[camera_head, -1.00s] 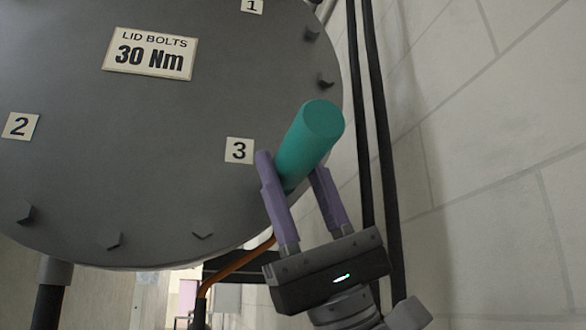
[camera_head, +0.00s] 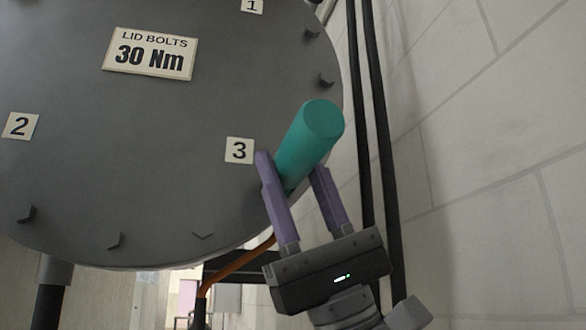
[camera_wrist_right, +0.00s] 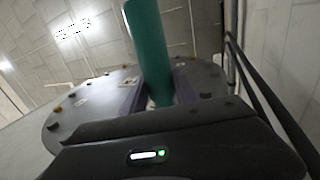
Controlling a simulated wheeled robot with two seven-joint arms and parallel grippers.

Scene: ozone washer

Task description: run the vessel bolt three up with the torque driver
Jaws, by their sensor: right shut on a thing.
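The teal torque driver (camera_head: 310,138) stands tilted at the right rim of the grey vessel lid (camera_head: 120,130), beside the label "3" (camera_head: 239,150). My right gripper (camera_head: 290,172) is shut on the driver, one purple finger on each side. The driver also shows in the right wrist view (camera_wrist_right: 148,45), rising between the fingers. The driver's lower end and the bolt under it are hidden, so I cannot tell whether they touch. My left gripper is not in view.
A "LID BOLTS 30 Nm" plate (camera_head: 150,53) and label "2" (camera_head: 20,126) sit on the lid. Several bolt heads (camera_head: 203,235) line its rim. Dark vertical pipes (camera_head: 376,150) run close right of the driver, before a pale block wall (camera_head: 490,180). An orange cable (camera_head: 238,265) hangs below the lid.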

